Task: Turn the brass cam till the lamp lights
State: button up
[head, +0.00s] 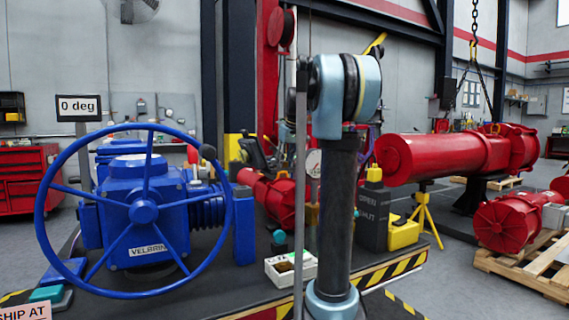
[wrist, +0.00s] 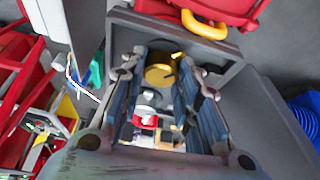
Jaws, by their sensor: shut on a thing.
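The brass cam (wrist: 160,76) is a round, gold-coloured disc with a dark slot, inside a grey open-topped housing (wrist: 228,62) in the wrist view. My gripper (wrist: 160,70) reaches into the housing with one finger on each side of the cam, shut on it. The exact contact at the fingertips is hard to see. In the head view my arm stands in front of the work area and hides the gripper and cam. A dark box (head: 371,222) marked OPEN and SHUT shows just right of my arm. I cannot make out a lit lamp in either view.
A small white box (head: 290,270) sits on the dark bench. Red cylinders (head: 445,155) lie behind at right. A thin grey post (head: 300,190) stands left of my arm.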

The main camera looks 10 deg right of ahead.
jog(key=shift+m, duration=0.3)
jog(key=m+h, duration=0.1)
jog(key=m, duration=0.1)
jog(key=shift+a+m, duration=0.1)
jog(key=shift+m, duration=0.3)
jog(key=shift+m+h, duration=0.8)
jog(key=shift+m, duration=0.8)
jog(key=o, duration=1.1)
jog(key=shift+c, duration=0.2)
